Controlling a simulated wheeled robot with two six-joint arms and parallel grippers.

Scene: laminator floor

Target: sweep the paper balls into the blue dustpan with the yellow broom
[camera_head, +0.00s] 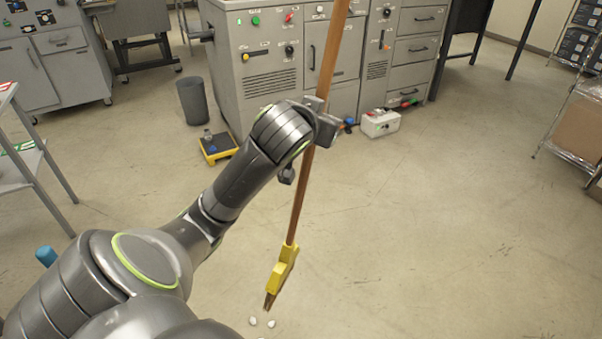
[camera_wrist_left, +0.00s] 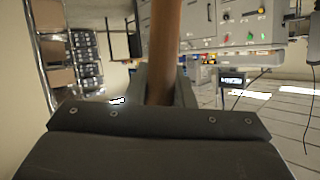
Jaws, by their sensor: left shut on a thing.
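The yellow broom (camera_head: 282,270) has a long brown wooden handle and stands slightly tilted, its bristles low near the floor at the bottom middle of the head view. My left gripper (camera_head: 322,125) is shut on the broom handle, which also shows between its fingers in the left wrist view (camera_wrist_left: 163,50). Two small white paper balls (camera_head: 262,321) lie on the floor just below the bristles. A small blue piece (camera_head: 46,256) shows behind my left arm at the left; I cannot tell if it belongs to the dustpan. No dustpan pan is visible. My right gripper is not in view.
Grey machine cabinets (camera_head: 262,62) stand at the back. A dark bin (camera_head: 194,101), a yellow-and-black platform (camera_head: 218,148) and a white box (camera_head: 380,124) stand before them. Shelving (camera_head: 572,125) is at the right, a grey table (camera_head: 20,150) at the left. The right floor is clear.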

